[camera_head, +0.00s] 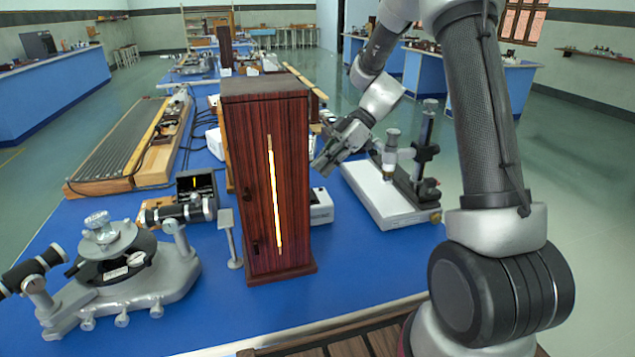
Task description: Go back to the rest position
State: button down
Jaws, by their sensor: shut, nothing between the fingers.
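My gripper (328,163) is at the end of my arm, which rises on the right and bends down toward the middle of the picture. The gripper points down and left, just right of the tall dark-red wooden box (266,180). The fingers look shut with nothing visible in them. Whether they touch the box's side cannot be told. The box stands upright on the blue bench (215,312), with a bright vertical slit in its front.
A spectrometer (118,262) stands at the front left. A white-based stand with a microscope-like instrument (392,205) is right of the gripper. A long wooden ribbed apparatus (125,148) lies at the back left. The bench's front middle is clear.

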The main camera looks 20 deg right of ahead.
jog(key=s+v, duration=0.1)
jog(key=v, duration=0.5)
jog(key=s+d+r+m+t+h, duration=0.1)
jog(key=s+d+r+m+h, duration=0.2)
jog(key=s, duration=0.6)
jog(key=s+d+r+m+t+h, duration=0.2)
jog(key=s+d+r+m+h, duration=0.1)
jog(key=s+m, duration=0.5)
jog(key=s+d+r+m+t+h, duration=0.2)
jog(key=s+m, duration=0.4)
jog(key=s, duration=0.4)
jog(key=shift+d+r+h, duration=0.6)
jog(key=shift+d+r, duration=0.1)
jog(key=shift+r, duration=0.25)
jog(key=shift+s, duration=0.15)
